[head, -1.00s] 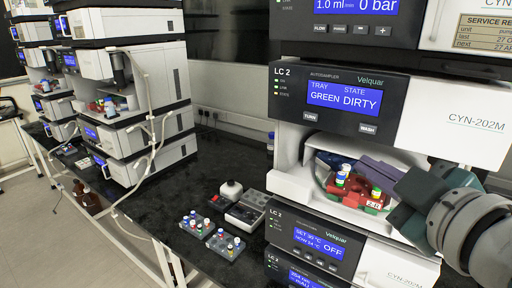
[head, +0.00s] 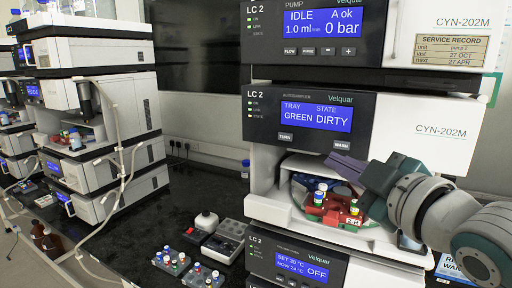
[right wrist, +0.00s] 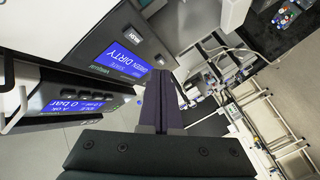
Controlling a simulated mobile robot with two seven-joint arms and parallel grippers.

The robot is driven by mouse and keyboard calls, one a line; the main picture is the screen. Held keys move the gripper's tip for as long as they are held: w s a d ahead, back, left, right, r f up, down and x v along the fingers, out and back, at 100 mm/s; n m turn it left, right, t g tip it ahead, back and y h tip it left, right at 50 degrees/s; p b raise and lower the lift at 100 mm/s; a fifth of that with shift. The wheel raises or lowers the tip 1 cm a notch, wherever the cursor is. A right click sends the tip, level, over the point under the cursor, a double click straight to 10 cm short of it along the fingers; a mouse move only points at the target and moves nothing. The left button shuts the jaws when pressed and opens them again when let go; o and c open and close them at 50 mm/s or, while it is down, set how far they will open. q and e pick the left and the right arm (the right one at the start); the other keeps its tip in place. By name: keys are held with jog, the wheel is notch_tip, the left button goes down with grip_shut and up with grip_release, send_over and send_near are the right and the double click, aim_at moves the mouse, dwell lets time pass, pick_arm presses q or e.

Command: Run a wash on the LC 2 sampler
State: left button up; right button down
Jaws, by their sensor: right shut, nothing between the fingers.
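The LC 2 sampler (head: 262,118) stands in the middle of the stack. Its screen (head: 315,117) reads TRAY GREEN, STATE DIRTY, and shows in the right wrist view too (right wrist: 122,63). The WASH button (head: 341,145) sits below the screen on the right, the TURN button (head: 285,137) on the left. My right gripper (head: 334,162) is shut and empty, its dark fingertips just below the WASH button in the head view. I cannot tell whether they touch the panel. It also shows in the right wrist view (right wrist: 160,75). My left gripper is out of view.
Below the fingers, the sampler's open bay holds a red tray (head: 330,213) with capped vials. The pump module (head: 320,28) sits above, an OFF module (head: 300,266) below. Vial racks (head: 172,262) stand on the black bench. Another stack (head: 85,110) stands at left.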

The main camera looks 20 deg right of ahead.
aim_at(333, 147)
jog(key=shift+w+d+b, duration=0.45)
jog(key=shift+w+d, duration=0.9)
jog(key=shift+d, duration=0.2)
dwell(0.9)
jog(key=shift+w+d, duration=0.3)
jog(key=shift+d, duration=0.05)
jog(key=shift+w+d, duration=0.25)
jog(key=shift+d, duration=0.05)
dwell(0.6)
dwell(0.4)
jog(key=shift+s+a+r+p, duration=0.1)
jog(key=shift+s+a+p, duration=0.3)
jog(key=shift+a, duration=0.1)
jog(key=shift+s+a, duration=0.1)
jog(key=shift+s, duration=0.05)
